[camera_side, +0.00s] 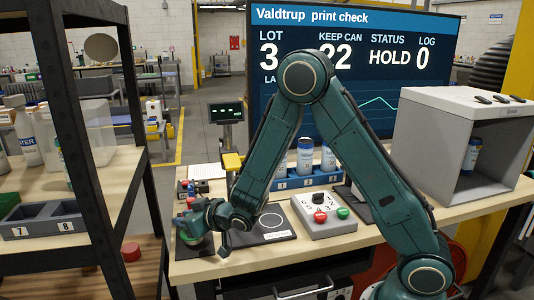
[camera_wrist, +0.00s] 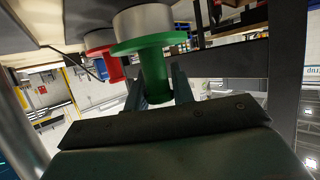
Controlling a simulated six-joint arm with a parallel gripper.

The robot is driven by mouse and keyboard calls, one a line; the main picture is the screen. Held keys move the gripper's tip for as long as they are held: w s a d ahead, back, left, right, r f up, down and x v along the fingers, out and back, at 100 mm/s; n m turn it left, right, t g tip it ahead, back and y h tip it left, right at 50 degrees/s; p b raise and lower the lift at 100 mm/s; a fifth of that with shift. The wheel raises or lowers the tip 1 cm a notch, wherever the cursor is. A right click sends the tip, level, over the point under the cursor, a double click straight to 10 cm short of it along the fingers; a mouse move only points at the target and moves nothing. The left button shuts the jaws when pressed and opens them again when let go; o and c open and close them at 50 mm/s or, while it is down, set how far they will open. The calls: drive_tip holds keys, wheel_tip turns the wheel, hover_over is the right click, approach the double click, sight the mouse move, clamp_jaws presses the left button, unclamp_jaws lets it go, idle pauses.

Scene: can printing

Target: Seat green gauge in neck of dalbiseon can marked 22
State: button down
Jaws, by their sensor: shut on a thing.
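The green gauge (camera_wrist: 158,72) shows in the wrist view as a green stem and wide green flange with a grey cylinder at one end. My gripper (camera_wrist: 160,88) is shut on its green stem, one finger on each side. In the side view my gripper (camera_side: 196,222) is low at the left end of the bench, hiding most of the gauge. Blue-and-white cans (camera_side: 305,158) stand in a blue numbered rack (camera_side: 300,182). Another can (camera_side: 472,156) stands inside a grey booth. The marks on the cans are too small to read, so I cannot tell which is 22.
A red gauge (camera_wrist: 103,42) is close beside the green one. A dark mat with a circle (camera_side: 258,237) and a control box (camera_side: 322,222) with red and green buttons lie right of my gripper. The screen (camera_side: 350,85) reads KEEP CAN 22, HOLD. A black-framed shelf (camera_side: 80,150) stands at left.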

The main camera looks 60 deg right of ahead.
drive_tip(key=shift+r, duration=0.9)
drive_tip(key=shift+s+a+r, duration=0.1)
drive_tip(key=shift+s+a, duration=0.1)
drive_tip(key=shift+a, duration=0.05)
drive_tip(key=s+a, duration=1.2)
drive_tip(key=shift+s, duration=0.2)
drive_tip(key=shift+a, duration=0.15)
drive_tip(key=shift+r, duration=0.2)
wheel_tip(320, 180, up, 7)
drive_tip(key=shift+f, duration=0.2)
idle(1.2)
drive_tip(key=shift+r, duration=0.15)
idle(0.3)
